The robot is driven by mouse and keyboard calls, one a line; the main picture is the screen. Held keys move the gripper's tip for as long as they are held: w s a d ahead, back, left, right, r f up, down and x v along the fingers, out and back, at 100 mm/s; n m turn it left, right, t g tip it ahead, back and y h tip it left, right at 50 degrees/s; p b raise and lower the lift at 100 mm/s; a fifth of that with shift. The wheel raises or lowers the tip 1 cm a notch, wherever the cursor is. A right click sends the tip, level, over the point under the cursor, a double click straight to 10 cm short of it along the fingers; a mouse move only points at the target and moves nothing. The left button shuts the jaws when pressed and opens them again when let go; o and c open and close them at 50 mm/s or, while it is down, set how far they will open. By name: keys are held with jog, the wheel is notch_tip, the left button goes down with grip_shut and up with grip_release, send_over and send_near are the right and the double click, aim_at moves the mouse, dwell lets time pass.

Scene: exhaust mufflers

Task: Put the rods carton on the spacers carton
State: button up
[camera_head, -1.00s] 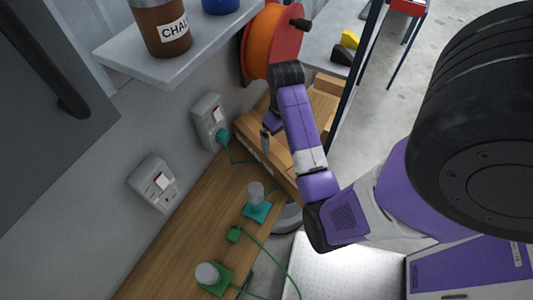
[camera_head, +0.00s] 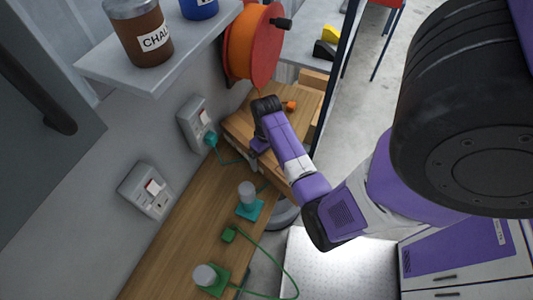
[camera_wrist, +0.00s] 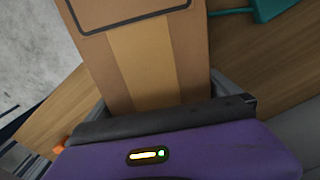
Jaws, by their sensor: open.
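A brown cardboard carton (camera_wrist: 150,55) with a lighter tape strip and a dark printed outline fills the upper middle of the wrist view. No name is readable, so I cannot tell whether it is the rods or the spacers carton. My gripper (camera_wrist: 160,100) is open, with its fingers partly visible at either side of this carton; contact is unclear. In the head view my gripper (camera_head: 259,146) is over brown carton surfaces (camera_head: 238,124) at the far end of the wooden bench, and my wrist hides part of them.
The wooden bench (camera_head: 185,225) carries teal and green plug-like pieces (camera_head: 248,205) with a green cable. Wall sockets (camera_head: 196,122), a shelf (camera_head: 150,75) with a jar, and an orange reel (camera_head: 252,45) border the left side. A dark post (camera_head: 335,75) stands right of the cartons.

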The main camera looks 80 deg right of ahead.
jog(key=shift+f, duration=0.1)
jog(key=shift+c, duration=0.2)
jog(key=c, duration=1.8)
jog(key=shift+o, duration=0.2)
jog(key=shift+s+r+b, duration=0.1)
jog(key=shift+r+b, duration=0.2)
notch_tip(320, 180, up, 7)
jog(key=shift+f+b, duration=0.15)
jog(key=shift+b, duration=0.25)
jog(key=s+a+b, duration=0.1)
jog(key=s+a, duration=0.1)
jog(key=s, duration=0.7)
jog(key=s+a+b, duration=0.2)
jog(key=s, duration=0.8)
jog(key=shift+a, duration=0.3)
